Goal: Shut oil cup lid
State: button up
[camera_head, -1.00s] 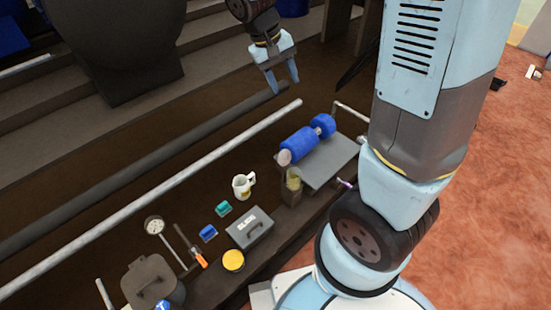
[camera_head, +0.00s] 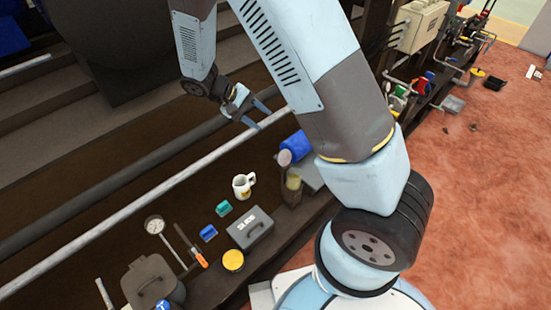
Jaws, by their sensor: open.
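What looks like the oil cup (camera_head: 293,183), a small cup with a yellowish inside, stands beside the blue cylindrical motor. A round, light disc (camera_head: 285,158), apparently its lid, stands raised at the cup's back; the cup's top looks open, though it is small in view. My gripper (camera_head: 256,114) is open and empty, with its light-blue fingers pointing down and right. It is above and left of the cup in the picture, near the long grey pipe, and clear of the lid.
The blue motor (camera_head: 298,146) is partly hidden by my arm. A long grey pipe (camera_head: 180,178) runs diagonally behind the bench. A white mug (camera_head: 243,186), a grey box (camera_head: 250,229), a yellow round tin (camera_head: 233,260) and a dial gauge (camera_head: 155,225) are on the bench.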

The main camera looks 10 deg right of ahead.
jog(key=a+f+n+t+h, duration=0.2)
jog(key=a+f+h, duration=0.2)
jog(key=f, duration=0.8)
jog(key=n+t+h, duration=0.3)
jog(key=n+t, duration=0.3)
jog(key=t, duration=0.2)
send_near(282, 157)
jog(key=a+f, duration=0.2)
jog(key=a, duration=0.3)
jog(key=x, duration=1.3)
jog(key=shift+w, duration=0.2)
jog(key=shift+d, duration=0.1)
jog(key=shift+c, duration=0.4)
grip_shut()
